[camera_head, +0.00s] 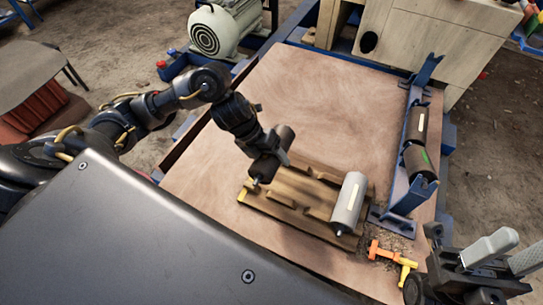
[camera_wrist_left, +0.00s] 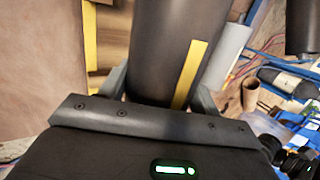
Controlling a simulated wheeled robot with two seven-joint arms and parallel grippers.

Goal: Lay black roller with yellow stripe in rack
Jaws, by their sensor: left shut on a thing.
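My left gripper (camera_head: 268,163) is shut on the black roller (camera_head: 265,168). In the left wrist view the black roller (camera_wrist_left: 165,45) sits between the fingers with its yellow stripe (camera_wrist_left: 190,75) facing the camera. In the head view the roller is over the left end of the wooden rack (camera_head: 310,213), which has notched rails. I cannot tell whether it touches the rack. A grey roller (camera_head: 349,202) with a pale yellow stripe lies across the rack's right end. It also shows in the left wrist view (camera_wrist_left: 226,55).
A blue frame (camera_head: 402,192) holds two dark rollers (camera_head: 418,122) along the right side. An orange and yellow tool (camera_head: 385,254) lies at the front right. The wooden tabletop (camera_head: 305,90) is clear behind the rack.

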